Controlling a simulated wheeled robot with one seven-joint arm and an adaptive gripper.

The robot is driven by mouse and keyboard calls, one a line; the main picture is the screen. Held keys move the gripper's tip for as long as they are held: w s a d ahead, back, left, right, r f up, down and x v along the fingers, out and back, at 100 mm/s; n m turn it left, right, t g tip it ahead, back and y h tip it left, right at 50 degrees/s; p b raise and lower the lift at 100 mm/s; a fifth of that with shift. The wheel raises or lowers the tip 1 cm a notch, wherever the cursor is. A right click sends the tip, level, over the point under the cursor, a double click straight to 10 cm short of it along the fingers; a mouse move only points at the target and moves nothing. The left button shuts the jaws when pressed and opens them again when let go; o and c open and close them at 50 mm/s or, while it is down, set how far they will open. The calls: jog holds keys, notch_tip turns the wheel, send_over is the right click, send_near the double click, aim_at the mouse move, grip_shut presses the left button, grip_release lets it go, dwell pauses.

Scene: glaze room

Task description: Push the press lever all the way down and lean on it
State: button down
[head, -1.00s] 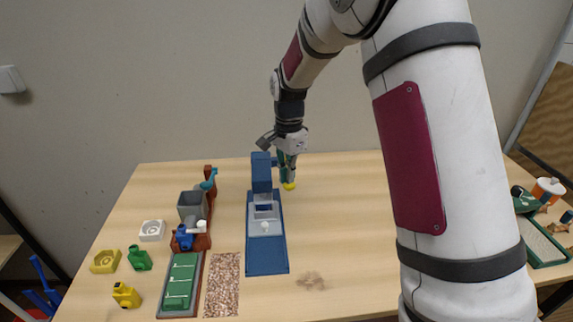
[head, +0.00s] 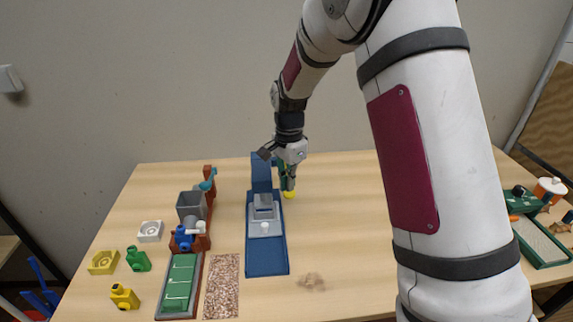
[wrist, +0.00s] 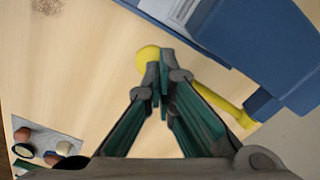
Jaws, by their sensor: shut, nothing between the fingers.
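The blue press (head: 266,255) stands mid-table with its tall blue column (head: 261,172) at the back and a grey block (head: 264,203) over its light grey bed. The yellow lever shows as a small knob (head: 290,195) at the column's right. In the wrist view its round knob (wrist: 147,57) is beside my fingertips, and its yellow arm (wrist: 222,98) runs behind the fingers to the blue body. My gripper (head: 289,188) is shut and empty, pointing down at the lever. The fingertips (wrist: 160,72) overlap the lever near its knob; exact contact is partly hidden.
Left of the press are a red-brown device with a grey hopper (head: 191,206), a green mould tray (head: 179,285), a speckled strip (head: 222,286), and small yellow, green and white pieces. A green tray (head: 540,242) sits far right. The table right of the press is mostly clear.

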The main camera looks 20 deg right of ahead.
jog(key=shift+f, duration=0.95)
jog(key=shift+s, duration=0.1)
jog(key=shift+r, duration=0.1)
dwell(1.6)
notch_tip(320, 180, up, 10)
jog(key=p, duration=0.1)
jog(key=shift+r+p, duration=0.25)
jog(key=shift+p, duration=0.05)
dwell(0.6)
dwell(0.5)
jog(key=shift+r, duration=2.5)
